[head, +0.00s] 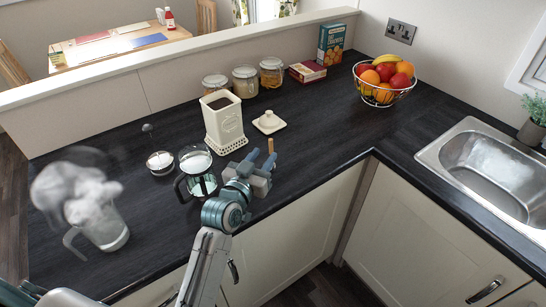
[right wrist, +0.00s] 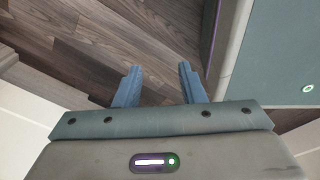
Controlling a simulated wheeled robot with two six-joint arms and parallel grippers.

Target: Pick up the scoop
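A small brown stick-like piece (head: 270,145), perhaps the scoop's handle, shows just past the fingertips of my left gripper (head: 261,158). The rest of it is hidden behind the gripper, so I cannot be sure what it is. My left gripper is over the counter, right of the French press, with its two blue fingers apart. I cannot tell whether the brown piece lies between them or touches one. My right gripper (right wrist: 160,85) shows in the right wrist view, open and empty, with floor beyond it.
An open cream canister (head: 222,125) of dark contents stands behind the left gripper, its lid (head: 269,122) beside it. The French press (head: 197,172), a small glass bowl (head: 160,163) and a steaming jug (head: 105,229) stand left. The counter (head: 325,125) is clear to the right.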

